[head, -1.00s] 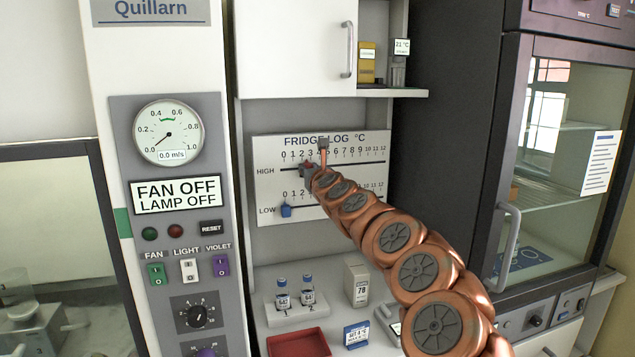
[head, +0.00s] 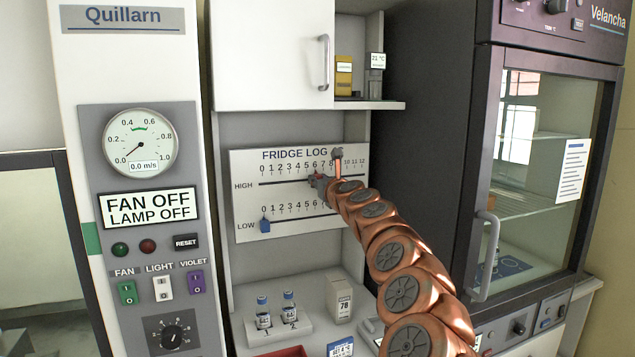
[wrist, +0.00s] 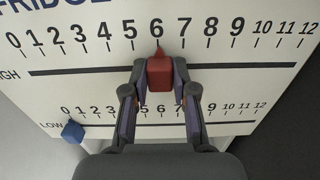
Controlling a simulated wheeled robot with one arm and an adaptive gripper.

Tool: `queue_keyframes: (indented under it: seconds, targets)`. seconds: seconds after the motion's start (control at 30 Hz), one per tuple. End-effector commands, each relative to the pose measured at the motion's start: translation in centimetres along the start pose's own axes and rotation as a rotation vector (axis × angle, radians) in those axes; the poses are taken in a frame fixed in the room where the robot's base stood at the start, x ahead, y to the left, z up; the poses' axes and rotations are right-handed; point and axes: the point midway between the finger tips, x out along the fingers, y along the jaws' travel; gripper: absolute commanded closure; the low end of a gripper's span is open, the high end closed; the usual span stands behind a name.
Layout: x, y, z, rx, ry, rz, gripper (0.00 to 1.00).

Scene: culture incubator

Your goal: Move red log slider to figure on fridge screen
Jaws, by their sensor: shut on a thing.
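The red slider (head: 314,180) sits on the HIGH track of the white fridge log board (head: 245,215). In the wrist view the red slider (wrist: 160,74) is a block with its pointed top at about 6 on the upper scale. My gripper (wrist: 161,88) is shut on it, one finger on each side. In the head view my gripper (head: 322,184) partly hides the slider and the board's middle numbers. A blue slider (wrist: 72,131) stands near 0 on the LOW track; it also shows in the head view (head: 265,225). I cannot make out a fridge screen figure.
A cupboard (head: 270,55) hangs above the board. A dark glass-door cabinet (head: 480,150) stands at right.

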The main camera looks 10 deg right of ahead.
Motion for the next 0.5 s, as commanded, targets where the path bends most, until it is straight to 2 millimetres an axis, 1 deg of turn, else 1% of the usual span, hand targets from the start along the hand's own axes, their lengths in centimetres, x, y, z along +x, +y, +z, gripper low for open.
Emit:
queue_keyframes:
  seconds: [0.1,0.13,0.2,0.33,0.37,0.5]
  targets:
    - [0.01,0.0,-0.09,0.0,0.001,0.0,1.0]
    - [0.01,0.01,-0.1,0.0,0.001,0.0,0.7]
    - [0.01,0.02,-0.1,0.0,0.001,0.0,0.63]
    - [0.01,0.01,-0.06,0.0,0.001,0.0,0.49]
    - [0.01,0.02,-0.06,0.0,0.001,0.0,0.48]
    - [0.0,0.02,-0.04,0.0,0.001,0.0,0.48]
